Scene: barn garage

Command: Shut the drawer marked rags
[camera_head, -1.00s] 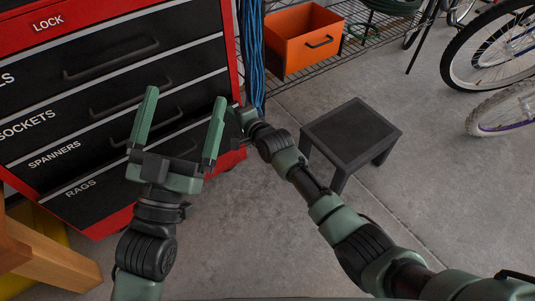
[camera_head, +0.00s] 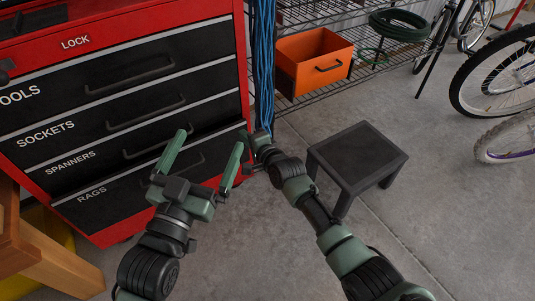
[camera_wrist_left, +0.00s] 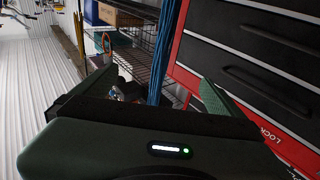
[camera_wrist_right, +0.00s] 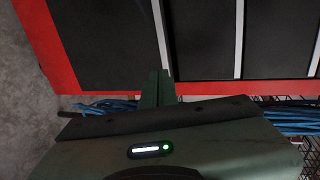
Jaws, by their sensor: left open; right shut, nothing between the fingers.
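The drawer marked rags (camera_head: 130,203) is the black bottom drawer of a red cabinet (camera_head: 241,62) at the left in the head view. Its front looks about level with the drawer fronts above. I cannot tell whether a small gap is left. My left gripper (camera_head: 211,142) is open and empty in front of its right part, partly hiding its handle. My right gripper (camera_head: 254,141) is shut and empty beside the cabinet's lower right edge. In the right wrist view its closed fingers (camera_wrist_right: 155,85) lie against the red edge and black drawer fronts; touching cannot be told.
Drawers marked spanners, sockets and tools lie above and look shut. Blue cables (camera_head: 263,65) hang right of the cabinet, beside a wire shelf with an orange bin (camera_head: 312,65). A black stool (camera_head: 357,155) stands right. A wooden leg (camera_head: 50,255) stands at lower left. Floor between is clear.

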